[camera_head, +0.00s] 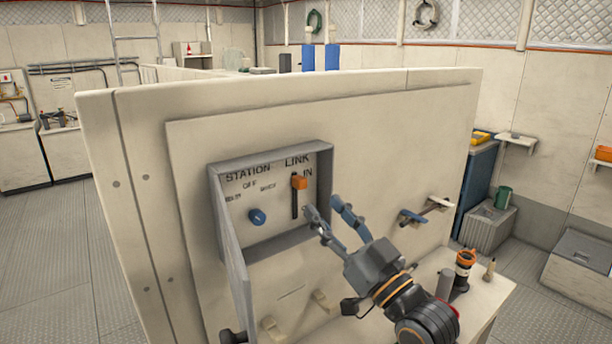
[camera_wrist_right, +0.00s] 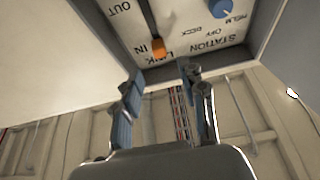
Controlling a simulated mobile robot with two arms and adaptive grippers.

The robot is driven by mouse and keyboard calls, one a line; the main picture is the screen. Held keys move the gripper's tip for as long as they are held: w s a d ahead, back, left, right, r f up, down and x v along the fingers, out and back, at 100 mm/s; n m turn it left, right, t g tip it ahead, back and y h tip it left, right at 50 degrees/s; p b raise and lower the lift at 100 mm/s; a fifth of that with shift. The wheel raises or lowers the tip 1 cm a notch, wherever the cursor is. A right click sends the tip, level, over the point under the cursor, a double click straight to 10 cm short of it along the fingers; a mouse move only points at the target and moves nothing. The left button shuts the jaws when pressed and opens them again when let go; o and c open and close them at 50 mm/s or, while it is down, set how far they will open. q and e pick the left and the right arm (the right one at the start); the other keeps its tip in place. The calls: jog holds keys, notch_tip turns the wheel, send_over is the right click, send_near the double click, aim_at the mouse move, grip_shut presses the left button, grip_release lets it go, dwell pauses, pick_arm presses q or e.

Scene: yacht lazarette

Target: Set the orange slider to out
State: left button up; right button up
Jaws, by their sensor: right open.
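The orange slider (camera_head: 299,181) sits at the top of its dark vertical slot, beside the IN label, in a grey recessed box (camera_head: 325,160) on the cream panel. In the right wrist view the slider (camera_wrist_right: 158,47) is by the IN label, and the OUT label is at the slot's other end. My right gripper (camera_head: 322,205) is open and empty, with its blue fingers just right of and below the slider, apart from it. Its fingers also show in the right wrist view (camera_wrist_right: 160,85).
A blue knob (camera_head: 257,216) is left of the slot in the same box. The box's open door (camera_head: 233,270) hangs at its left. A blue-handled valve (camera_head: 412,217) is to the right. A ledge below holds an orange-topped container (camera_head: 465,268).

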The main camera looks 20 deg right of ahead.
aim_at(304, 185)
jog(key=p+x, duration=0.2)
jog(key=x, duration=0.5)
jog(key=shift+w, duration=0.1)
grip_shut()
jog(key=shift+f, duration=0.1)
